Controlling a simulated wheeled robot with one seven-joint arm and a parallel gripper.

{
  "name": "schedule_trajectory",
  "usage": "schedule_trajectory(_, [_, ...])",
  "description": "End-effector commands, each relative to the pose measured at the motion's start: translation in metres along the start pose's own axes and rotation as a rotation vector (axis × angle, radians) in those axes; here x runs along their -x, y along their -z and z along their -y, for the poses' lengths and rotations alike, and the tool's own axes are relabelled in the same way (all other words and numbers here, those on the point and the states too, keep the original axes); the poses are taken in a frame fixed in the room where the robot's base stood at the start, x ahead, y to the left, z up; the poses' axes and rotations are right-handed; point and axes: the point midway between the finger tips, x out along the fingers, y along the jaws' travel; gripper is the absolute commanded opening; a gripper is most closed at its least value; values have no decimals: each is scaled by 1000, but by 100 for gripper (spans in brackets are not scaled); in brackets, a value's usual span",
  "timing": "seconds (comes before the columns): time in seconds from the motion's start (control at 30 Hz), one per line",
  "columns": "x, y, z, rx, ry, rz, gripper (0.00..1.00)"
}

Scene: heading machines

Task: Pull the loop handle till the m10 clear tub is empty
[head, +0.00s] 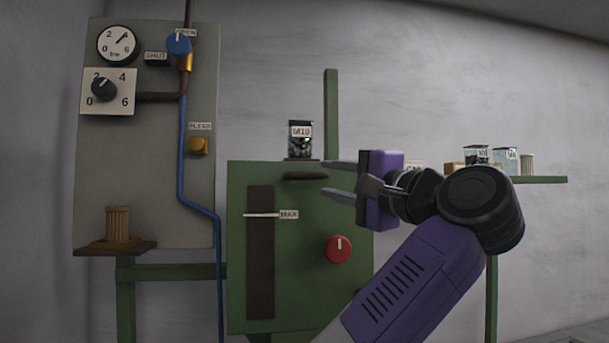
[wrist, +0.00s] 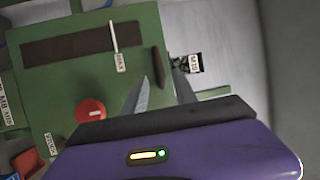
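The M10 clear tub (head: 301,147) stands upright on top of the green machine (head: 300,240) with dark pieces inside. It also shows at the upper right in the wrist view (wrist: 189,63), partly behind a finger. A dark brown rounded bar (head: 305,176), which may be the loop handle, sits on the machine's front just below the tub. In the wrist view this bar (wrist: 158,66) lies just beyond the fingertips, roughly between them. My gripper (head: 326,177) is open and empty, to the right of the bar; I cannot tell whether it touches.
The machine's front has a dark slot (head: 261,270) with a pale marker at the MAX label (head: 289,214), and a red knob (head: 338,249). A grey panel (head: 150,190) with gauge and knobs stands left. A green shelf (head: 545,180) with several containers is right.

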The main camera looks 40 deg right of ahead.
Motion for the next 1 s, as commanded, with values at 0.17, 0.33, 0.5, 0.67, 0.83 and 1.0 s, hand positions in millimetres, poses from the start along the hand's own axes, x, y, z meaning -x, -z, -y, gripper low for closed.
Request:
schedule_trajectory(0.17, [-15,-1,0,-17,-7,6,34])
schedule_trajectory(0.33, [-42,-1,1,-16,-7,6,34])
schedule_trajectory(0.5, [-65,-1,0,-15,-5,5,34])
schedule_trajectory(0.67, [-76,-1,-1,-14,-4,3,34])
schedule_trajectory(0.83, [-78,-1,-1,-14,-3,2,34])
schedule_trajectory(1.0, [-78,-1,-1,-14,-3,2,26])
